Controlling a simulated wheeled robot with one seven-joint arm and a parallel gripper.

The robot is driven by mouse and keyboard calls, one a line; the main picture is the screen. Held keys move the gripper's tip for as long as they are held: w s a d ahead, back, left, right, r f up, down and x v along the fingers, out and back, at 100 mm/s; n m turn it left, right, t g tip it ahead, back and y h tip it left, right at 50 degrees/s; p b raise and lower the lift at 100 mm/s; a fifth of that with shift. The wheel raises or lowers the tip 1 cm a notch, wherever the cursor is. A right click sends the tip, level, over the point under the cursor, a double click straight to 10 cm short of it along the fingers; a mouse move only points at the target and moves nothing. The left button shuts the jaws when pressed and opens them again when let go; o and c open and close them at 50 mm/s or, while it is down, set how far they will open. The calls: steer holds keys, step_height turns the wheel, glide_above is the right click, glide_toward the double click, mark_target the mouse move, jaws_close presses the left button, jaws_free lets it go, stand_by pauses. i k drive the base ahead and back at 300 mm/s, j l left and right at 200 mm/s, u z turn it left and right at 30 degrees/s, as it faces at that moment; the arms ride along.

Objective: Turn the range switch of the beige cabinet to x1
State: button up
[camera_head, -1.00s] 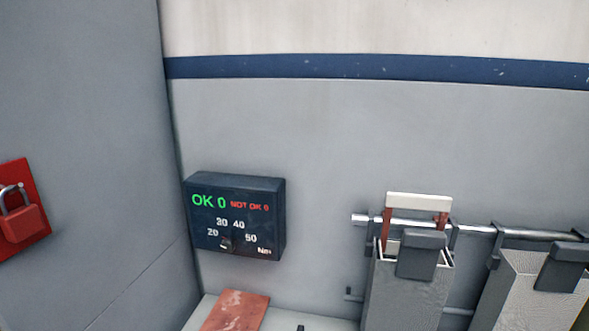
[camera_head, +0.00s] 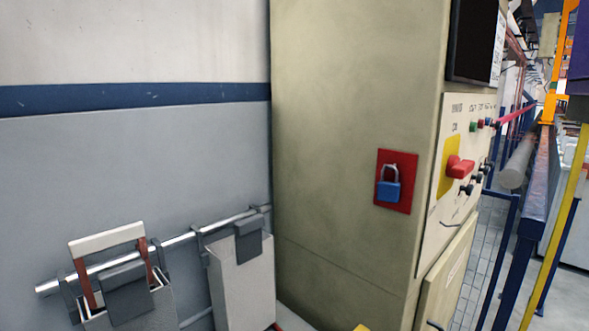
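The beige cabinet (camera_head: 350,120) stands in the middle of the head view, its side wall facing me. Its control panel (camera_head: 440,225) is on the right-hand face and is seen at a steep slant. A red handle (camera_head: 459,167) on a yellow plate (camera_head: 444,180) sticks out of the panel. Small green, red and black controls (camera_head: 480,124) sit above it, and several black knobs (camera_head: 468,188) sit beside and below it. I cannot tell which one is the range switch or read its marks. My gripper is not in view.
A blue padlock (camera_head: 388,190) hangs on a red plate on the cabinet's side. At the lower left, grey holders (camera_head: 240,285) hang from a metal rail (camera_head: 180,241) on the wall. Right of the cabinet are a blue railing (camera_head: 530,215) and a yellow post (camera_head: 560,220).

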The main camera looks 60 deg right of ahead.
mark_target(485, 171)
steer(key=z, duration=1.95)
